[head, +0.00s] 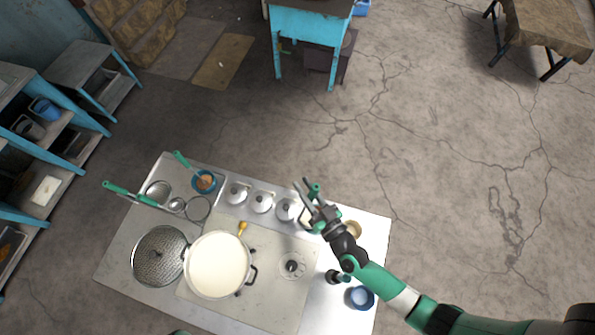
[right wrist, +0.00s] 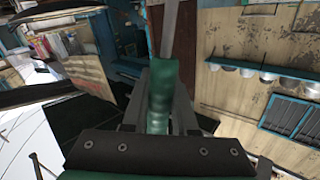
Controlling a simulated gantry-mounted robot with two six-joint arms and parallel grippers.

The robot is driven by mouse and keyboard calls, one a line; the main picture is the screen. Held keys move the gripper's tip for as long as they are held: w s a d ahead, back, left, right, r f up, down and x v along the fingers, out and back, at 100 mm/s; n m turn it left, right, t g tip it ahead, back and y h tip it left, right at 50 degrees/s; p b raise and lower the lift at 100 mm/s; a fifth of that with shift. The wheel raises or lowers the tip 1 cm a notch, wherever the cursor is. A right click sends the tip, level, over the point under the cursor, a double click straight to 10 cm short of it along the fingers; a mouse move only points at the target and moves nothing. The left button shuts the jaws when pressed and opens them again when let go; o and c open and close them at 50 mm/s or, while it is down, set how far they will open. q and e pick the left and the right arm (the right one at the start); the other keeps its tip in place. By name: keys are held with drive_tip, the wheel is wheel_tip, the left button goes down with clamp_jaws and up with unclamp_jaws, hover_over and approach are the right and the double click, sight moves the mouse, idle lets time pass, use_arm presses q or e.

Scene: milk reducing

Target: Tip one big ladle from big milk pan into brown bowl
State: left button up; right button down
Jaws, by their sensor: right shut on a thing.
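The big milk pan (head: 218,264), white-filled with dark handles, stands on the stove top in the head view. My right gripper (head: 310,193) is over the back right of the counter, right of the pan. It is shut on a green handle with a grey metal shaft, the ladle (right wrist: 161,88), which rises between the fingers in the right wrist view. The ladle's cup cannot be made out. A small tan-brown round thing, likely the brown bowl (head: 353,230), sits just right of my right wrist, partly hidden. My left gripper is not in view.
Several small metal lidded pots (head: 262,203) line the counter's back. A blue bowl (head: 360,297) and dark bottle (head: 335,276) are at the right.

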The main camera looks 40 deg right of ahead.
drive_tip(key=s+d+f+m+b, duration=0.1)
drive_tip(key=d+f+m+b, duration=0.2)
drive_tip(key=d+m+b, duration=0.7)
drive_tip(key=d+f+m+b, duration=0.4)
drive_tip(key=d+f+b, duration=0.7)
drive_tip(key=d+b, duration=0.1)
drive_tip(key=shift+s+d+m+b, duration=0.25)
drive_tip(key=shift+s+b, duration=0.2)
drive_tip(key=shift+b, duration=0.25)
idle(0.5)
